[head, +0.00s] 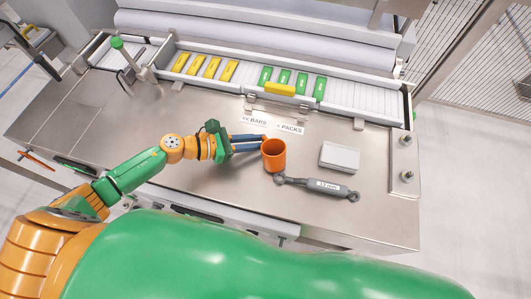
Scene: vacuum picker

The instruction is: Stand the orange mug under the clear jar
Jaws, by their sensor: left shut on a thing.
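The orange mug (275,160) stands upright, with its open top facing up, near the middle of the steel table (215,180). My left gripper (263,143) reaches it from the left, and its blue fingers are shut on the mug's left side. I cannot tell whether the mug touches the table or hangs just above it. I see no clear jar in this view. My right gripper is not in view.
A grey tool marked 13 mm (322,186) lies just right of the mug. A white box (340,157) sits further right. Behind, a walled conveyor (345,92) carries yellow bars (210,68) and green packs (283,77). The table's left part is largely clear.

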